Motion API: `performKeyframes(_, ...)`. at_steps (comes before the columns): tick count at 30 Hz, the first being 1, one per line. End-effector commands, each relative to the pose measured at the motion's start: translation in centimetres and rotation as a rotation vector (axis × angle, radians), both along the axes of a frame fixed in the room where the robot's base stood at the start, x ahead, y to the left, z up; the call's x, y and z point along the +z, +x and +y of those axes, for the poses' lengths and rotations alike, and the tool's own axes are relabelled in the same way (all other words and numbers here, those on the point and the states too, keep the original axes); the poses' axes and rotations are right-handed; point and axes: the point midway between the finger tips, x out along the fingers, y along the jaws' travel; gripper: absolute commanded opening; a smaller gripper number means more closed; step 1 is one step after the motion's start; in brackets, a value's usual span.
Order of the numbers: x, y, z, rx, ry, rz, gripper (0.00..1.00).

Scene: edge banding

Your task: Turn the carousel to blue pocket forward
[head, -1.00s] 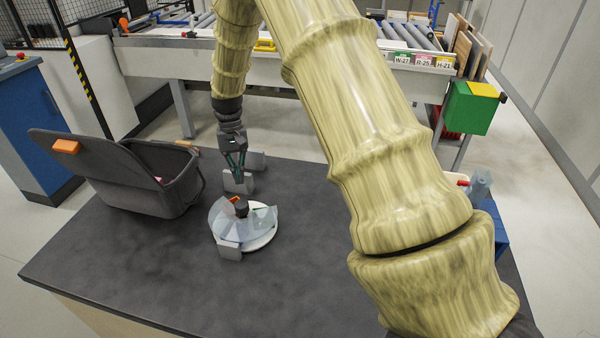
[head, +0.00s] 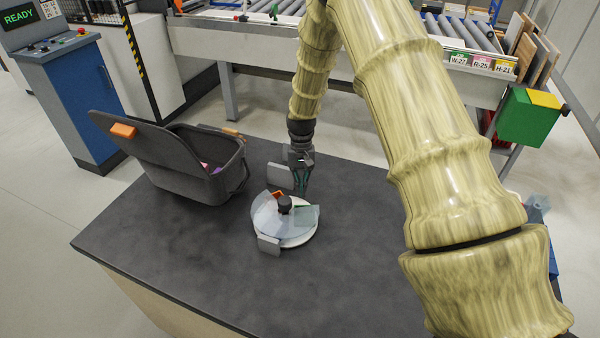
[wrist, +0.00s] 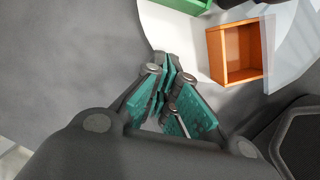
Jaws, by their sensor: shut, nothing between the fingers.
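The carousel is a low white round base (head: 297,239) on the dark table, with a dark central knob (head: 285,203) and a clear bluish cover (head: 265,218). An orange pocket (head: 277,194) shows at its far side and a green patch (head: 304,209) at its right. In the wrist view an open-topped orange pocket (wrist: 238,52) and part of a green pocket (wrist: 186,3) show on the white disc. I see no blue pocket. My gripper (head: 301,190) is shut and empty at the carousel's far right edge; its fingers (wrist: 165,78) appear beside the disc's rim. Contact is unclear.
Grey upright blocks stand close behind (head: 280,176) and in front (head: 268,245) of the carousel. An open dark bin (head: 190,185) with an orange-tabbed lid stands to the left. The table (head: 340,270) is clear in front. A roller conveyor (head: 350,45) runs behind.

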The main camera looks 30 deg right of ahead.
Motion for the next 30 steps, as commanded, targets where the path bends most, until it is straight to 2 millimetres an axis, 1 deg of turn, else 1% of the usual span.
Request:
performKeyframes(1, 0.3, -0.6, 0.3, 0.001, 0.001, 0.001, 0.00)
performKeyframes(3, 0.3, -1.5, 0.8, 0.001, 0.001, 0.002, 0.00)
performKeyframes(9, 0.1, -3.1, 1.7, 0.001, 0.001, 0.001, 0.00)
performKeyframes(13, 0.0, -3.5, 1.9, 0.001, 0.001, 0.001, 0.00)
performKeyframes(23, 0.0, -3.5, 2.0, 0.000, 0.001, 0.000, 0.00)
performKeyframes(26, 0.0, -3.9, 1.8, -0.045, 0.001, -0.001, 0.00)
performKeyframes(30, 0.0, -4.9, 1.4, -0.179, 0.000, 0.000, 0.00)
